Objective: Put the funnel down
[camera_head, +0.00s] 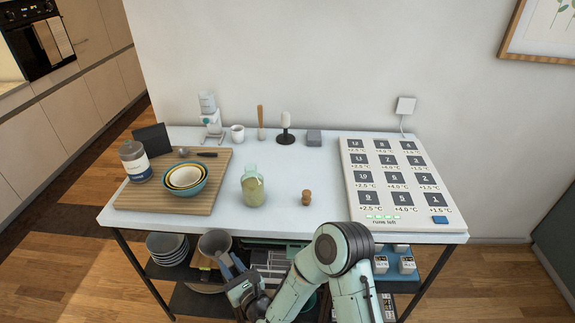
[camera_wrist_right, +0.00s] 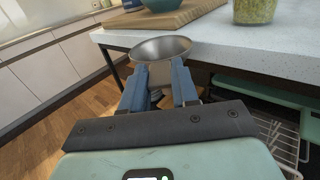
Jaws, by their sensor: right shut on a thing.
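The grey funnel (camera_head: 214,241) is in my right gripper (camera_head: 232,264), just off the table's front edge at the left, seemingly below the top. In the right wrist view the funnel (camera_wrist_right: 160,48) shows its wide mouth, with my right gripper's (camera_wrist_right: 158,85) blue fingers shut on the narrower part below. The lower end of the funnel is hidden by the gripper. The white table top (camera_head: 290,220) lies behind and beside it. My left gripper is not in view.
On the table stand a wooden board (camera_head: 195,205) with nested bowls (camera_head: 186,192) and a jar (camera_head: 134,162), a glass bottle (camera_head: 252,188), a cork (camera_head: 306,198) and a white panel (camera_head: 370,212). Free room lies around the cork. Stacked bowls (camera_head: 167,249) sit on the shelf below.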

